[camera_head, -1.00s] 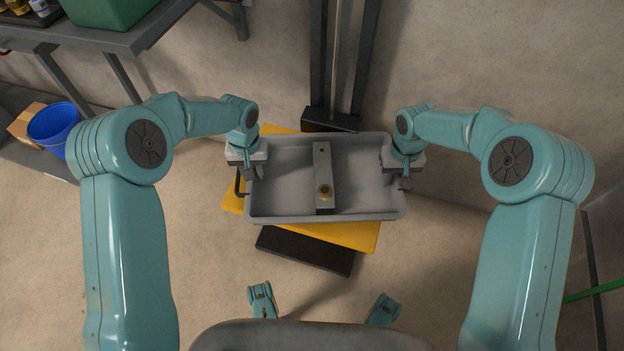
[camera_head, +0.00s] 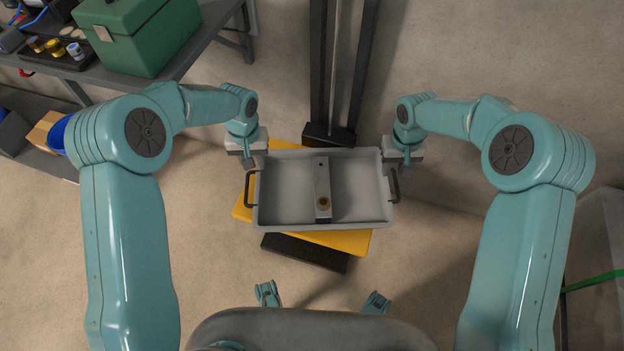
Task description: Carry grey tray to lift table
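The grey tray (camera_head: 285,216) lies on the yellow top of the lift table (camera_head: 352,241), in the middle of the head view. The tray sits a little askew to the yellow top, and its black side handles are in plain view. My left gripper (camera_head: 253,160) is above the tray's upper left corner, clear of the left handle. My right gripper (camera_head: 404,164) is beside the upper right corner, clear of the right handle. Both look open and empty; their fingertips show only small.
A dark upright mast (camera_head: 342,75) stands right behind the lift table. A grey workbench (camera_head: 190,55) at the upper left bears a green box (camera_head: 135,40) and a black tray of small parts (camera_head: 60,58). A green bar (camera_head: 595,281) shows at the right.

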